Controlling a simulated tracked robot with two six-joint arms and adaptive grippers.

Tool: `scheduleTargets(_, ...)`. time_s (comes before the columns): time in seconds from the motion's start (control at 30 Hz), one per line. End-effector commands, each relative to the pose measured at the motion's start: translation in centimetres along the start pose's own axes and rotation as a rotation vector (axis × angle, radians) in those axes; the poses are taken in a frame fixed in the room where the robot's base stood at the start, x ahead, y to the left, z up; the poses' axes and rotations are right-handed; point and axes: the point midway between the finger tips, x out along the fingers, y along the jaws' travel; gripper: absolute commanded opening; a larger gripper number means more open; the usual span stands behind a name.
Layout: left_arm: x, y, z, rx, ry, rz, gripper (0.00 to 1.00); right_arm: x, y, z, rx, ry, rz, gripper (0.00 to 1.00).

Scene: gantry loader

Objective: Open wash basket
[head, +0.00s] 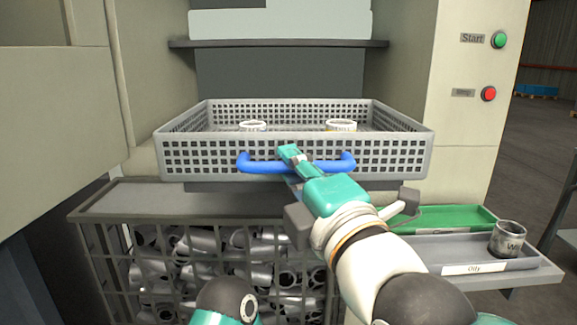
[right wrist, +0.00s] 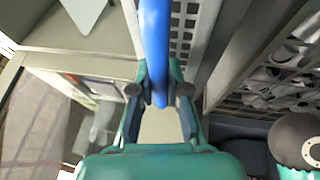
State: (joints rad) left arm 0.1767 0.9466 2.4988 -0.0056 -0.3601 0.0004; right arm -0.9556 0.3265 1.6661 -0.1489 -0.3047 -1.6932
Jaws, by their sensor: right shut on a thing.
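The grey perforated wash basket (head: 395,153) sits in the machine opening in the head view, its front sticking out over the ledge. A blue handle (head: 255,163) runs along its front wall. Two white-rimmed round parts (head: 341,126) stand inside; the basket's front wall hides their lower portions. My right gripper (head: 292,155) is shut on the middle of the blue handle. In the right wrist view the blue handle (right wrist: 155,50) passes between the fingers, next to the basket wall (right wrist: 188,28). My left gripper is not in view.
A crate (head: 90,235) full of metal parts stands below the ledge. At right are a green tray (head: 450,217) and a grey tray (head: 440,250) labelled Oily, with a metal cup (head: 507,238) on it. A green Start button (head: 499,40) and red button (head: 489,93) are on the right panel.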

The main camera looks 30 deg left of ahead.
Motion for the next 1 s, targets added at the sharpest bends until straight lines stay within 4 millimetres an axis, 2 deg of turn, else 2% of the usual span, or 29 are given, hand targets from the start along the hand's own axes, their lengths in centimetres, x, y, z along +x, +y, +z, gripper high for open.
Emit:
scheduleTargets(0.03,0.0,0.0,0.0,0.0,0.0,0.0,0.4,0.1,-0.6,0.0,0.001,0.001,-0.014,0.0)
scheduleTargets(0.07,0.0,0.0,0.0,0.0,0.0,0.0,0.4,0.1,-0.6,0.0,0.001,0.001,-0.014,0.17)
scheduleTargets(0.2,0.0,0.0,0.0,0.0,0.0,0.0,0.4,0.1,-0.5,-0.1,0.001,0.002,-0.011,0.4)
scheduleTargets(0.23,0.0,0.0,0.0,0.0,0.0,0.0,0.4,0.1,-0.5,-0.1,0.001,0.002,-0.01,0.41)
scheduleTargets(0.53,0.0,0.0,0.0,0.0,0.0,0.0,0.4,0.0,-0.2,-0.1,0.0,0.004,-0.004,0.41)
scheduleTargets(0.67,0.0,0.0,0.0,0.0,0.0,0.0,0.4,-0.7,-0.1,-0.1,0.0,0.004,-0.003,0.41)
scheduleTargets(0.77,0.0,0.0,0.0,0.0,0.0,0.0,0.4,-1.9,-0.1,-0.2,0.0,0.004,-0.002,0.41)
scheduleTargets(1.0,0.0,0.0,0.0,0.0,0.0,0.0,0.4,-6.7,-0.1,-0.2,0.0,0.004,-0.002,0.41)
